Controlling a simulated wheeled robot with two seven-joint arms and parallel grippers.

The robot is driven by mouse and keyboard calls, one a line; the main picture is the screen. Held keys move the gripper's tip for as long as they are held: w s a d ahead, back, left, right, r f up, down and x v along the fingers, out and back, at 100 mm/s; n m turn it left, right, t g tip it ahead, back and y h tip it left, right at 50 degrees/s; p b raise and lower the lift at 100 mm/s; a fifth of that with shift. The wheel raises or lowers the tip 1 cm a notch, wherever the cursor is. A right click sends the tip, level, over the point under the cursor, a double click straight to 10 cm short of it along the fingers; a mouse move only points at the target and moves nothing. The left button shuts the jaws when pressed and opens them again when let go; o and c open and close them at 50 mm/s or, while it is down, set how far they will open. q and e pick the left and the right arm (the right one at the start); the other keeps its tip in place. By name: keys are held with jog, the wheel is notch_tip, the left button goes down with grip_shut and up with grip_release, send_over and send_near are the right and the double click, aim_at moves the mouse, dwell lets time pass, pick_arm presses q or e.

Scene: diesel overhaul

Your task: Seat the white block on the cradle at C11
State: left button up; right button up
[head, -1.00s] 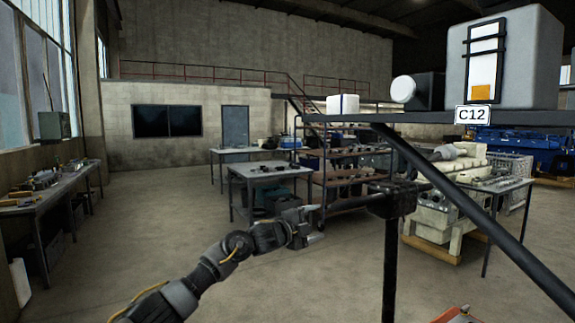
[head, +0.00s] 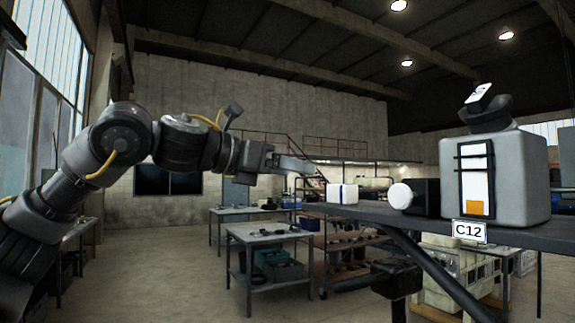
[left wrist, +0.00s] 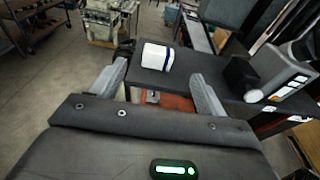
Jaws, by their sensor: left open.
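The white block (head: 342,194), with a dark blue stripe, sits on the dark shelf (head: 375,213) near its left end. It also shows in the left wrist view (left wrist: 157,57), just beyond and between the fingertips. My left gripper (head: 312,172) is open and empty, a little left of and above the block in the head view. Its two fingers are spread apart in the left wrist view (left wrist: 160,85), and I see no contact with the block. The C12 label (head: 469,231) is on the shelf edge. I cannot make out a C11 label or its cradle. My right gripper is not in view.
Right of the block stand a black block with a white round face (head: 401,195) and a large grey box (head: 496,180) with a dark fitting on top. A diagonal brace runs below the shelf. Work tables (head: 268,234) stand behind on open floor.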

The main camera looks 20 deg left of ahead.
aim_at(335, 187)
pick_arm(q)
jog(key=w+d+f, duration=0.2)
jog(key=w, duration=0.1)
jog(key=w+d+f+b, duration=0.1)
jog(key=d, duration=0.1)
jog(key=shift+w, duration=0.35)
jog(key=p+x, duration=0.2)
jog(key=x, duration=0.3)
jog(key=shift+w+d, duration=0.25)
jog(key=shift+w+d+f, duration=0.1)
jog(key=shift+w+d, duration=0.05)
jog(key=shift+w, duration=0.15)
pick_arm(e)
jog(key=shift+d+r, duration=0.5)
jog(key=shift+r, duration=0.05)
pick_arm(q)
jog(key=shift+c, duration=0.3)
jog(key=c, duration=0.8)
jog(key=shift+r+p, duration=1.4)
jog(key=shift+r, duration=0.2)
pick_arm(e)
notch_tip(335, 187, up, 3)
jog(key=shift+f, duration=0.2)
pick_arm(q)
jog(key=shift+f, duration=0.1)
